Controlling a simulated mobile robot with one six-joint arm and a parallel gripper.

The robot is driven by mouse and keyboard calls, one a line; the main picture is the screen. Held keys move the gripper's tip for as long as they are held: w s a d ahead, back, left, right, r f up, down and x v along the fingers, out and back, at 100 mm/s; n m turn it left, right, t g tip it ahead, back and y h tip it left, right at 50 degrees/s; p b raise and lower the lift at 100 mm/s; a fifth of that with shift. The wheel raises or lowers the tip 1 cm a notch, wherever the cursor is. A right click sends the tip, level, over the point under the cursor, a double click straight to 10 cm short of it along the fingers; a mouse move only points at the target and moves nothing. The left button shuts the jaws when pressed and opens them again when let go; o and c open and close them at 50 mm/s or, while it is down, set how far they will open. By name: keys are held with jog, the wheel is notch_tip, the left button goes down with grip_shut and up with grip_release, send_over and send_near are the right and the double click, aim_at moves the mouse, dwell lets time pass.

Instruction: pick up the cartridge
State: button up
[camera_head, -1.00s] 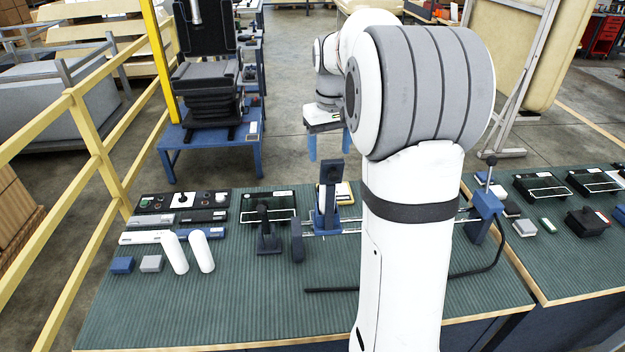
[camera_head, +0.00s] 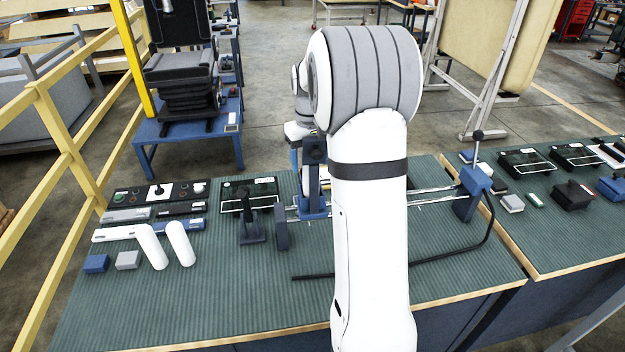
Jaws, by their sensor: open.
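Two plain white round-ended cylinders, a left one (camera_head: 152,246) and a right one (camera_head: 180,243), stand side by side on the left part of the green ribbed bench. Neither is labelled, and I cannot tell for sure which thing is the cartridge. My gripper (camera_head: 299,160) is beyond the bench's far side, mostly hidden behind my arm and a dark-topped blue post (camera_head: 313,200). One blue finger shows. It is open, and far right of and behind the white cylinders.
A blue block (camera_head: 96,263) and a grey block (camera_head: 128,260) lie left of the cylinders. Control panels (camera_head: 160,193) are behind them. A black joystick (camera_head: 250,228) stands to the right, by a rail with a blue end bracket (camera_head: 467,200). The bench front is clear. A yellow railing (camera_head: 62,130) borders the left.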

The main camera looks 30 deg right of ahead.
jog(key=shift+d+f, duration=0.1)
jog(key=shift+f, duration=0.85)
jog(key=shift+c, duration=0.2)
grip_shut()
